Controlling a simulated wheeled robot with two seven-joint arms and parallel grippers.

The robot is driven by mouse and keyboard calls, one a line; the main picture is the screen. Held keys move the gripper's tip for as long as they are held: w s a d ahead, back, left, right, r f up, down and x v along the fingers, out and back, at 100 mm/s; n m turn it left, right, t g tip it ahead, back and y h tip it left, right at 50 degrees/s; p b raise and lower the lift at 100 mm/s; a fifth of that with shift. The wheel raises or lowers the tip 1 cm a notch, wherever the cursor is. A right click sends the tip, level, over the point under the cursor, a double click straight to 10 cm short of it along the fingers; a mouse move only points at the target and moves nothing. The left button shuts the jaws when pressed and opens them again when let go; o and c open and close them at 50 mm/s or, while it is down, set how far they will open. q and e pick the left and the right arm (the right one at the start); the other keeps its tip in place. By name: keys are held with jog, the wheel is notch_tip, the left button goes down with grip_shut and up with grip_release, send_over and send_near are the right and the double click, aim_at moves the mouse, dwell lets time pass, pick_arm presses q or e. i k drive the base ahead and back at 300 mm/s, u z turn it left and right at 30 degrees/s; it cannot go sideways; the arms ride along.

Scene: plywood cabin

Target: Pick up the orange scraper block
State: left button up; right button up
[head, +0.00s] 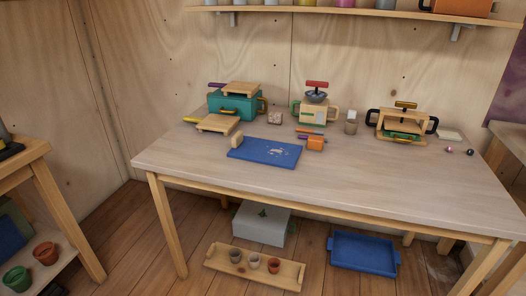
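The orange scraper block (315,143) lies on the wooden table (390,180), just right of the back right corner of a blue mat (250,153). It is a small orange block, with thin orange and dark sticks (309,132) lying just behind it. Neither of my grippers shows in the head view.
A teal box (236,106), a wooden box with a red-handled item (317,86), a small jar (351,127) and a dark-handled wooden box (402,124) stand behind. The table's front strip is clear. A shelf (350,11) hangs above.

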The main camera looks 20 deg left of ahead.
aim_at(315, 144)
jog(key=z, duration=0.7)
jog(key=k, duration=0.25)
jog(key=u, duration=2.05)
jog(key=i, duration=1)
jog(key=z, duration=0.7)
jog(key=i, duration=0.7)
jog(key=z, duration=0.65)
jog(key=k, duration=1)
jog(key=z, duration=1.7)
jog(key=i, duration=0.4)
jog(key=u, duration=0.05)
